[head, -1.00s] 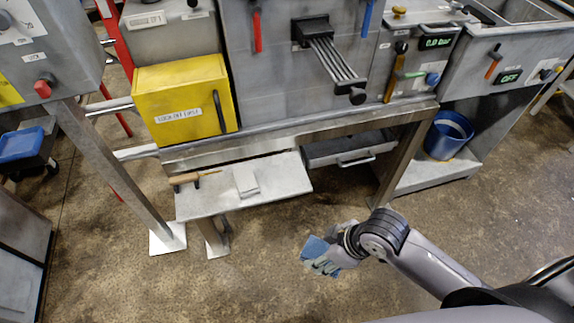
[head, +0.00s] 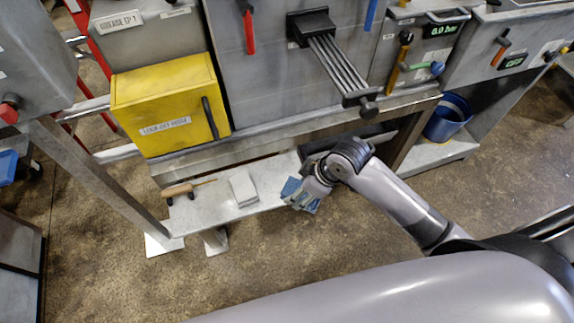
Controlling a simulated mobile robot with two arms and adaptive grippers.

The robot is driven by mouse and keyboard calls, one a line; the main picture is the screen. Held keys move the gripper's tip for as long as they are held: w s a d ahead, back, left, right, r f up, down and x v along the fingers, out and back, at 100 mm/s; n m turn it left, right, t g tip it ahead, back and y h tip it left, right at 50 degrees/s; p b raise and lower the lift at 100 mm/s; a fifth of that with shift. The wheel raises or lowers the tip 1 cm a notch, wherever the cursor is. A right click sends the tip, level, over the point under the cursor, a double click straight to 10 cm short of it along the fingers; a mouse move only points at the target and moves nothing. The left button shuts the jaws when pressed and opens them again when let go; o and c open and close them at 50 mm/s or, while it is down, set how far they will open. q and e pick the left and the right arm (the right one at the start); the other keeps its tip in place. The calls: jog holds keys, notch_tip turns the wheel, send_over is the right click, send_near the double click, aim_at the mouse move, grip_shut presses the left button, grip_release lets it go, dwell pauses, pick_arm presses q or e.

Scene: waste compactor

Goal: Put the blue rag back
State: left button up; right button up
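The blue rag (head: 305,197) is in my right gripper (head: 304,193), whose arm comes in from the right. The gripper appears shut on the rag, with cloth showing on both sides of the fingers. Gripper and rag are at the right end of the low grey shelf (head: 213,206). I cannot tell whether the rag touches the shelf. A folded light-grey cloth or pad (head: 243,188) lies on the middle of the shelf. My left gripper is not in view.
A wooden-handled tool (head: 184,189) lies at the shelf's left end. The shelf is bare between the grey pad and the rag. A yellow box (head: 165,105) and a lever with several rods (head: 340,68) overhang it. A blue bucket (head: 447,118) stands at the right.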

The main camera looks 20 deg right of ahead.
jog(key=p, duration=0.1)
send_over(283, 173)
jog(key=s+d, duration=0.1)
notch_tip(283, 173, down, 2)
jog(key=shift+s+f, duration=0.1)
jog(key=shift+f, duration=0.15)
notch_tip(283, 173, down, 4)
jog(key=shift+s+r+p, duration=0.1)
jog(key=shift+r+p, duration=0.05)
jog(key=shift+p, duration=0.15)
jog(key=shift+w+f, duration=0.3)
jog(key=shift+f, duration=0.15)
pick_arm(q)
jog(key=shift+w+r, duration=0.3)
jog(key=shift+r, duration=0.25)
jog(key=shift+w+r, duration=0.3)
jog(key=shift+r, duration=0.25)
pick_arm(e)
jog(key=shift+f, duration=0.2)
jog(key=o, duration=1)
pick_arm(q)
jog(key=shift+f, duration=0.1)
pick_arm(e)
jog(key=shift+o, duration=0.2)
